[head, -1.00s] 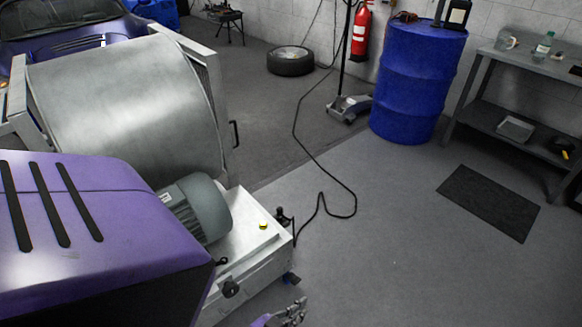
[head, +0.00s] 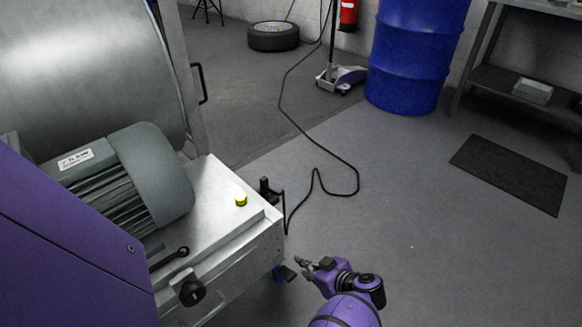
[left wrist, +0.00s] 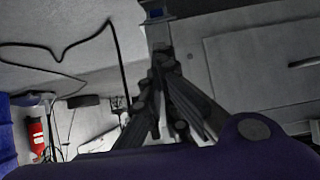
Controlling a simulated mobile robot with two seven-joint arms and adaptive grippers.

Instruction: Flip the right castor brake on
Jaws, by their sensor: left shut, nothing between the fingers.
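My left gripper (head: 304,263) is shut and empty. In the head view its tips appear just right of the pedal; I cannot tell whether they touch. The left wrist view also shows its dark fingers (left wrist: 162,66) together. My right gripper is out of view.
The dynamometer frame (head: 225,264) carries a grey motor (head: 148,180), a yellow button (head: 241,200) and a black knob (head: 191,292). A black cable (head: 318,172) runs down to it across the floor. Open floor lies to the right, up to a dark mat (head: 510,174).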

